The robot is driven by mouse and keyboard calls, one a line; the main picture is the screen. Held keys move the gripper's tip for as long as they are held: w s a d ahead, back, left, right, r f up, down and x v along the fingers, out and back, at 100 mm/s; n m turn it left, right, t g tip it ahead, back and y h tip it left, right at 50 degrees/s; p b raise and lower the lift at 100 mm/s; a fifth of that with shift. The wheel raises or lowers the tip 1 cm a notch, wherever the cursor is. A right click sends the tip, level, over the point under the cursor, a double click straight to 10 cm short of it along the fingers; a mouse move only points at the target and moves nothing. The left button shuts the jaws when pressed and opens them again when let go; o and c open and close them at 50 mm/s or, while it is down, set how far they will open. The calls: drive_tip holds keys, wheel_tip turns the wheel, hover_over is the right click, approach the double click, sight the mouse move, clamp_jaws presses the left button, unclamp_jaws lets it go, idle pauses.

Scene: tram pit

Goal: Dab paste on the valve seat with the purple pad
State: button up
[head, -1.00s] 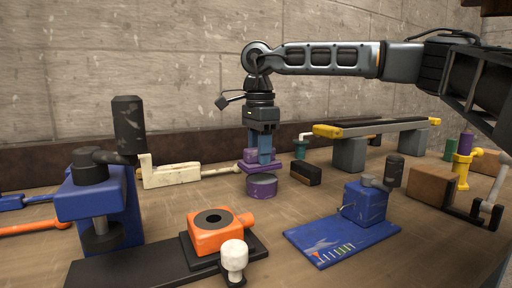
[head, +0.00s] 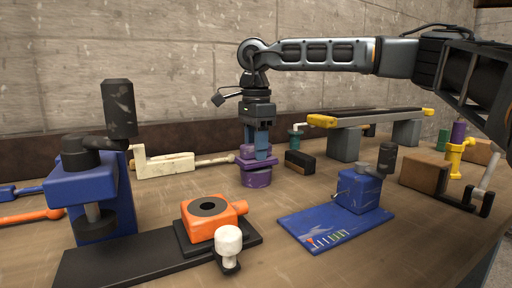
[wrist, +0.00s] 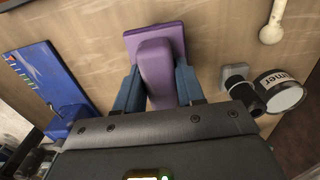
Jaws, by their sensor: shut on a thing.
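My gripper (head: 258,148) points straight down, its blue fingers shut on the grip of the purple pad (head: 251,162). In the wrist view the purple pad (wrist: 157,60) sits between the two fingers (wrist: 157,88).
A blue clamp with a black knob (head: 90,190) stands at left. A white knob (head: 228,242) is in front of the orange block. A blue board with a blue block (head: 335,225) lies at right. A small black block (head: 300,161) is close to the pot's right. Bare bench lies between.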

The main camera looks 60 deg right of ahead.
drive_tip(key=shift+f, duration=0.6)
idle(1.2)
drive_tip(key=shift+r, duration=0.1)
drive_tip(key=shift+r+p, duration=2.25)
drive_tip(key=shift+r, duration=1.25)
